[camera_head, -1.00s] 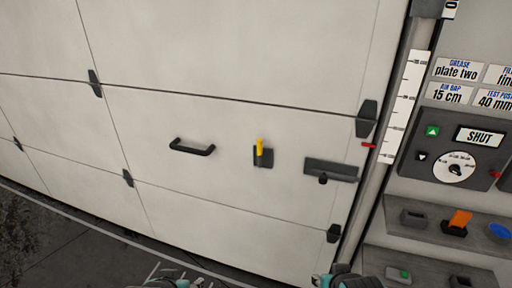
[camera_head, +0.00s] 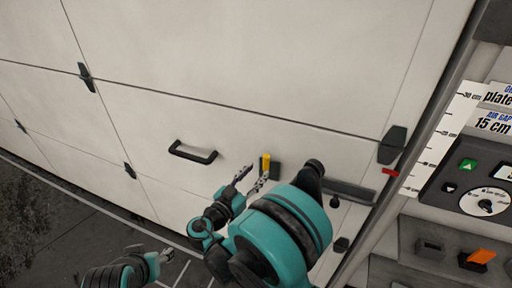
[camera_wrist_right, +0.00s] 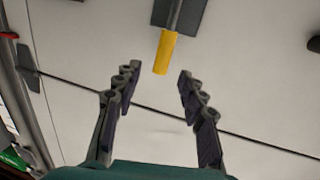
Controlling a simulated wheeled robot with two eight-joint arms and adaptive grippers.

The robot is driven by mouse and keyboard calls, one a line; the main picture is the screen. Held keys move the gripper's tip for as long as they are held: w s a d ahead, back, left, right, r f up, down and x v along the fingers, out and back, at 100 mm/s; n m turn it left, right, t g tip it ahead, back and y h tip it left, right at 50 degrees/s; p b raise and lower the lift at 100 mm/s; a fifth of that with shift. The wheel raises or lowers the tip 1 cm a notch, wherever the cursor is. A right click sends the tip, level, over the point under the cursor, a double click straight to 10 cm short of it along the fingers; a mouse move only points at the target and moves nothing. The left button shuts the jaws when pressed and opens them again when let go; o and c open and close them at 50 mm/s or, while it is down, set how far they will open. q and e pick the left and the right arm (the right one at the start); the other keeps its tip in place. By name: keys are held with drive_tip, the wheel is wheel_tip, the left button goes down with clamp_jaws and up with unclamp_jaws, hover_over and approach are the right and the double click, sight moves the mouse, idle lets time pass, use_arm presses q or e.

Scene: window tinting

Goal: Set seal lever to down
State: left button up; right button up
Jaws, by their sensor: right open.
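The seal lever has a yellow handle (camera_head: 265,161) on a dark plate (camera_head: 275,171) on the white door, and the handle points up in the head view. In the right wrist view the yellow handle (camera_wrist_right: 165,52) hangs from its dark plate toward the opening of the fingers. My right gripper (camera_head: 253,179) is open and empty, just below and left of the lever. In the right wrist view its fingertips (camera_wrist_right: 158,80) stand apart, with the handle's end near the gap between them. My left gripper (camera_head: 165,254) is low at the left; its finger state is unclear.
A black door handle (camera_head: 193,152) is left of the lever. A dark latch bar (camera_head: 350,191) is to its right, partly behind my right arm. A control panel (camera_head: 478,187) and a shelf with an orange item (camera_head: 481,256) stand at the right.

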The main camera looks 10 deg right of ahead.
sight(264, 161)
drive_tip(key=b+x, duration=0.1)
drive_tip(key=x, duration=0.6)
drive_tip(key=shift+w+d+r, duration=0.1)
drive_tip(key=shift+w+r, duration=0.05)
drive_tip(key=shift+w, duration=0.15)
clamp_jaws()
